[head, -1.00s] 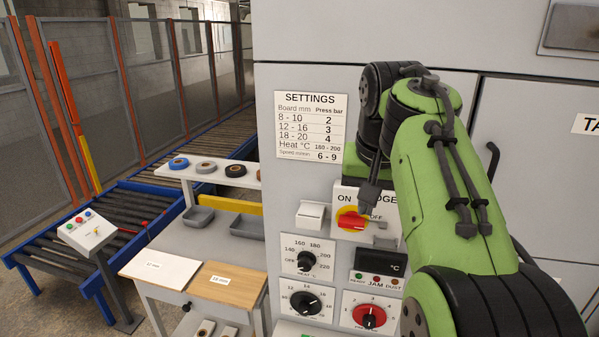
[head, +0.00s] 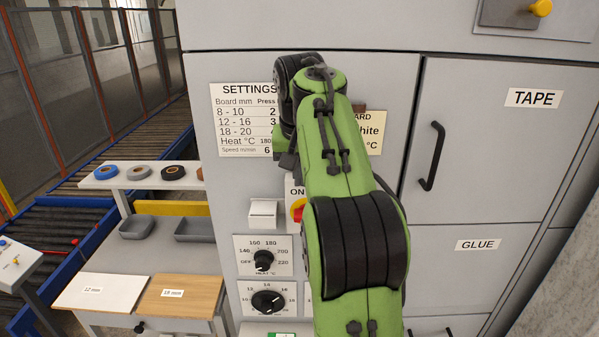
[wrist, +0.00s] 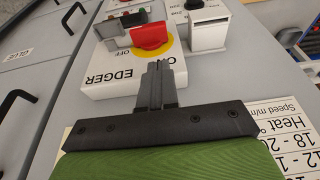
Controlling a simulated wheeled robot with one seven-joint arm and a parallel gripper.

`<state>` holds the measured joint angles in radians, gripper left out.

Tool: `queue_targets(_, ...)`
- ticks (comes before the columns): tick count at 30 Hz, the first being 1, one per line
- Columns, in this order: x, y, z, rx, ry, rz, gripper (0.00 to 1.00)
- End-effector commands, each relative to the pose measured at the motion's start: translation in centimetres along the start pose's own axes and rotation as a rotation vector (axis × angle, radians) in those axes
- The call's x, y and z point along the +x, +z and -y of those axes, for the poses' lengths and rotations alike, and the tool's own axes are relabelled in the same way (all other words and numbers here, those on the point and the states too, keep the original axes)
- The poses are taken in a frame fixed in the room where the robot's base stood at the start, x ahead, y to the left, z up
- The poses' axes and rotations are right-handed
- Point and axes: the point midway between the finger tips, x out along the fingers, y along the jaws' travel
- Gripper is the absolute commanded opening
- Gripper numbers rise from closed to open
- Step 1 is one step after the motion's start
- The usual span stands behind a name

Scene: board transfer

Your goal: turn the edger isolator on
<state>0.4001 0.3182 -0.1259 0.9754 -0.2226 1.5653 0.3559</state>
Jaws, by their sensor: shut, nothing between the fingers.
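The edger isolator is a white box (wrist: 99,83) on the grey machine front, with a red handle (wrist: 150,36) on a yellow disc. In the wrist view the box appears upside down; the handle lies crosswise, with OFF printed near its left end and ON on the gripper's side. My gripper (wrist: 158,66) is shut and empty. Its fingertips are over the ON print, just short of the handle; I cannot tell whether they touch the box. In the head view my arm covers most of the isolator, leaving a sliver of the red handle (head: 298,210) showing.
A grey bracket (wrist: 115,34) is beside the handle, and a white block (wrist: 208,30) is on its other side. Dials (head: 264,260) sit below the isolator. Door handles (head: 432,157) stick out at right. A bench with boards (head: 178,297) stands at left.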

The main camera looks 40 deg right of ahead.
Motion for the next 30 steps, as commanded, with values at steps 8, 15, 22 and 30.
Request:
queue_targets(8,6.3,0.8,0.1,-0.002,-0.001,0.002,0.0)
queue_targets(15,7.8,1.2,0.1,-0.001,-0.001,-0.001,0.0)
queue_targets(22,7.6,1.2,0.1,-0.001,-0.001,0.0,0.0)
queue_targets(30,7.8,0.5,-0.8,-0.01,0.031,0.0,0.0)
